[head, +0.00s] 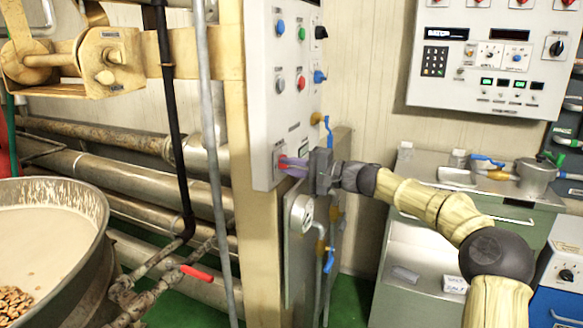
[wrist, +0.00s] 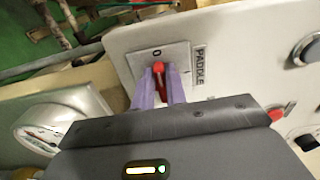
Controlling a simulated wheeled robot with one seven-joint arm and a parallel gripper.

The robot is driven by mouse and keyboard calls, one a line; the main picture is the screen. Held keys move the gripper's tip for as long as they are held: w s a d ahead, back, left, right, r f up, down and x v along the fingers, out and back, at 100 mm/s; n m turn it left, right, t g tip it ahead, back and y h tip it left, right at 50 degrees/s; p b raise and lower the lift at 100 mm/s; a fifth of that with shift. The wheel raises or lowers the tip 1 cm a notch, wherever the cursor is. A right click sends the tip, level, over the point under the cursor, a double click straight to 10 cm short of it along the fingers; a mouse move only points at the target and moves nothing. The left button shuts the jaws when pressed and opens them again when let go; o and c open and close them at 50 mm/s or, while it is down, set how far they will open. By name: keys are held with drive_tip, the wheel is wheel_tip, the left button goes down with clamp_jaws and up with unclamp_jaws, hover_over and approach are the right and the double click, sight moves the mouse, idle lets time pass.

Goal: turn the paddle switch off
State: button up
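The paddle switch (wrist: 159,72) is a red knob on a square light plate, with a "0" above it and a "PADDLE" label (wrist: 199,66) at its right in the wrist view. The knob's upper end points toward the "0". My gripper (wrist: 160,74) has its two purple fingers on either side of the knob, with no clear gap. In the head view, my gripper (head: 283,162) reaches from the right to the lower part of the white control panel (head: 268,115).
Other coloured buttons and knobs, such as a red button (head: 301,82), sit higher on the panel. A round gauge (head: 302,213) is just below my gripper. A kettle (head: 95,215) with pale mass stands at left. Pipes run behind it.

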drive_tip(key=o, duration=0.3)
drive_tip(key=shift+o, duration=0.2)
drive_tip(key=p+v, duration=0.1)
drive_tip(key=v, duration=1.6)
drive_tip(key=shift+d, duration=0.15)
